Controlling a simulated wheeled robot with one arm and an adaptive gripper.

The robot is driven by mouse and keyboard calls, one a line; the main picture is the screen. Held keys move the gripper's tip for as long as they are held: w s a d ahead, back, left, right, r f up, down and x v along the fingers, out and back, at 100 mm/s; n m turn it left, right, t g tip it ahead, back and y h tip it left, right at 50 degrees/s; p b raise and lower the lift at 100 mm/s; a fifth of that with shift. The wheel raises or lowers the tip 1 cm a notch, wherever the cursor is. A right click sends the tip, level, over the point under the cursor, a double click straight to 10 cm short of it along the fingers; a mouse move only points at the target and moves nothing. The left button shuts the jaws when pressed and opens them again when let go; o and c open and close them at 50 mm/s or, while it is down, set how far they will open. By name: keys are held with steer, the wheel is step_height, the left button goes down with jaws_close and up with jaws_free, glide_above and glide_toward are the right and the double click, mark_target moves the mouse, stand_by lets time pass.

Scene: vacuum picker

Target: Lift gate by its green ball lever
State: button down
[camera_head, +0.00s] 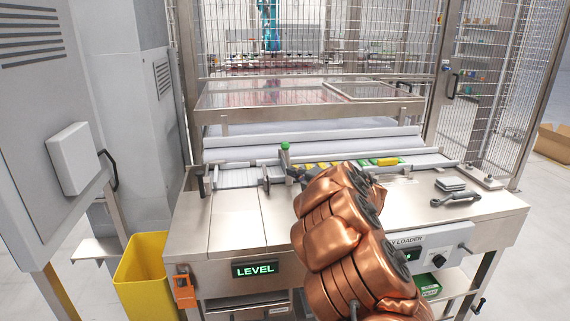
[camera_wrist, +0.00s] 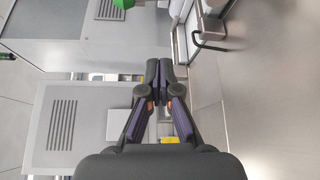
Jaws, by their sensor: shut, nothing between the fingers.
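The green ball lever (camera_head: 285,147) stands upright on the near side of the conveyor on the steel table, left of my copper arm in the head view. In the head view my gripper (camera_head: 292,171) is small and dark, just below and right of the ball, partly hidden by my arm. I cannot tell whether it touches the lever stem. The gate itself is hard to make out.
The steel table (camera_head: 235,220) has bare room at left. Yellow and green pieces (camera_head: 387,161) lie along the conveyor. A dark-handled tool (camera_head: 456,198) lies at right. A clear-topped cover (camera_head: 300,95) and mesh fence stand behind. A yellow bin (camera_head: 146,275) is at lower left.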

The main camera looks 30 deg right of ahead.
steer(key=shift+w, duration=0.1)
stand_by(0.3)
steer(key=w+d+p, duration=0.2)
steer(key=w+p, duration=0.1)
steer(key=w, duration=0.5)
steer(key=shift+w+d+f, duration=0.15)
steer(key=shift+w+d, duration=0.2)
steer(key=shift+w, duration=0.05)
stand_by(0.3)
